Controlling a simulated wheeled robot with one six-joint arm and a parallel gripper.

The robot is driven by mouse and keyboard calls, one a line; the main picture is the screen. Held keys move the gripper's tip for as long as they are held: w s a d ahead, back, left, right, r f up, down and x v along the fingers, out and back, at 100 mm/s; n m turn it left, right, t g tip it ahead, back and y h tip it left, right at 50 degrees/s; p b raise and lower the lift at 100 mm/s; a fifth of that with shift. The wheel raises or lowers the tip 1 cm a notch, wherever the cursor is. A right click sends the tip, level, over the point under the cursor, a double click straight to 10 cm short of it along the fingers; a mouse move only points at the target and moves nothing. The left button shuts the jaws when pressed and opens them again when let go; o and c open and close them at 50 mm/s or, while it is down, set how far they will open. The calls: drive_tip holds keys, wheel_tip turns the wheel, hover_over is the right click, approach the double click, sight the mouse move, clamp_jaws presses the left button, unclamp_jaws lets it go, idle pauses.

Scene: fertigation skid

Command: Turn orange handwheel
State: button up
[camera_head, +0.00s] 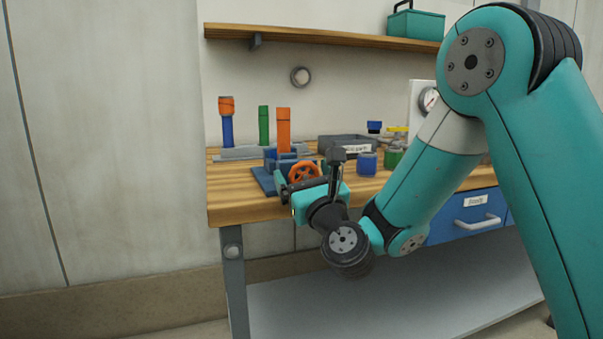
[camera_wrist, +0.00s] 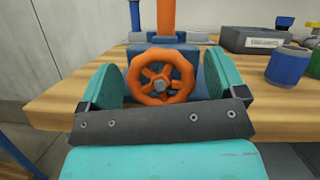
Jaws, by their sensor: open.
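The orange handwheel (camera_wrist: 162,77) is a spoked ring on the front of a blue valve body (camera_wrist: 197,55) on the wooden bench. In the head view the handwheel (camera_head: 303,171) is partly covered by my gripper. My gripper (camera_wrist: 160,84) is open, with one green-padded finger on each side of the handwheel. Gaps show between the fingers and the rim, at least in the picture. In the head view my gripper (camera_head: 310,188) is at the bench's front edge, facing the valve. Whether a finger touches the wheel's far side is hidden.
An orange post (camera_head: 283,129) stands behind the valve, near green (camera_head: 264,126) and blue (camera_head: 227,130) posts. A blue cup (camera_wrist: 288,66) and a dark grey box (camera_wrist: 257,40) stand to the right. A shelf (camera_head: 320,37) runs above. Bare bench top (camera_wrist: 62,98) lies left.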

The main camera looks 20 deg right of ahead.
drive_tip(key=c, duration=0.9)
drive_tip(key=shift+f+n+y+b, duration=0.1)
drive_tip(key=shift+n+y+b, duration=0.35)
drive_tip(key=shift+n, duration=0.65)
drive_tip(key=o, duration=0.9)
